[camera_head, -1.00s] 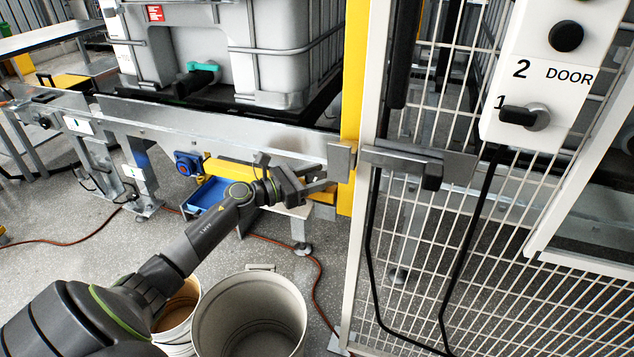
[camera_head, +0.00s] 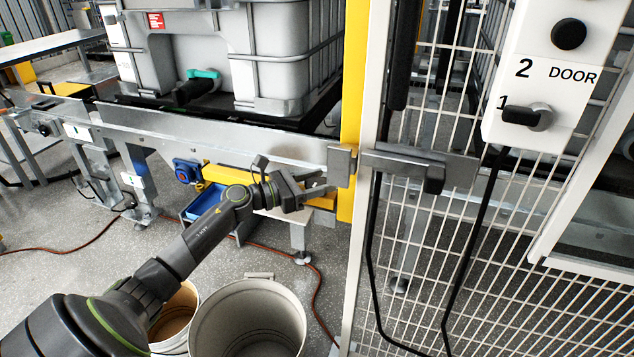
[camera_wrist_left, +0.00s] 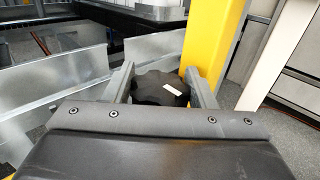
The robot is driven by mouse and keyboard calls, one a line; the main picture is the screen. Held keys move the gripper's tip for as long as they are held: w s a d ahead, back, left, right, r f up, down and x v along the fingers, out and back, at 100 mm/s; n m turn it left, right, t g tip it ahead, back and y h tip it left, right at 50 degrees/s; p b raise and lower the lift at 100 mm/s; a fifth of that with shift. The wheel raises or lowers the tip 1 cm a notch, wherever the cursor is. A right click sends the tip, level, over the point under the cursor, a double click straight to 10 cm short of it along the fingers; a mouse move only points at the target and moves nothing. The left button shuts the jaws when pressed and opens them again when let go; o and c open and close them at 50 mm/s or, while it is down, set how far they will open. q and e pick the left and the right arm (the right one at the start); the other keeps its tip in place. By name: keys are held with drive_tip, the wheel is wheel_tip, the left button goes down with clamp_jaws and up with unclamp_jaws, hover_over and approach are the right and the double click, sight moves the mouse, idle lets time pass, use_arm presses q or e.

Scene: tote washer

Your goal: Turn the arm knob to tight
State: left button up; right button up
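The arm knob is a black lobed knob (camera_wrist_left: 158,90) with a short white mark, seen in the left wrist view in front of the yellow post (camera_wrist_left: 210,40). It sits between the two fingers of my left gripper (camera_wrist_left: 161,85), with narrow gaps seeming to show at its sides. I cannot tell whether the fingers touch it. In the head view my left gripper (camera_head: 322,186) has its fingers apart beside the yellow post, below the latch, and I cannot make out the knob there. My right gripper is in neither view.
A mesh door (camera_head: 490,260) with a metal latch (camera_head: 420,165) stands just right of my gripper. A white DOOR panel (camera_head: 550,75) carries black knobs. A galvanised conveyor rail (camera_head: 220,130) runs behind, under a caged tank (camera_head: 285,60). Buckets (camera_head: 205,305) stand below my arm.

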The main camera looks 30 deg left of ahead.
use_arm(q)
drive_tip(key=o, duration=0.4)
drive_tip(key=shift+s+a, duration=0.15)
drive_tip(key=shift+s, duration=0.05)
drive_tip(key=b+v, duration=0.1)
drive_tip(key=v, duration=0.8)
drive_tip(key=shift+s+f+b, duration=0.1)
drive_tip(key=shift+b, duration=0.25)
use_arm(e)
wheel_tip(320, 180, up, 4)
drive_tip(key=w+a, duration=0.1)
use_arm(q)
drive_tip(key=p+v, duration=0.2)
drive_tip(key=v, duration=0.6)
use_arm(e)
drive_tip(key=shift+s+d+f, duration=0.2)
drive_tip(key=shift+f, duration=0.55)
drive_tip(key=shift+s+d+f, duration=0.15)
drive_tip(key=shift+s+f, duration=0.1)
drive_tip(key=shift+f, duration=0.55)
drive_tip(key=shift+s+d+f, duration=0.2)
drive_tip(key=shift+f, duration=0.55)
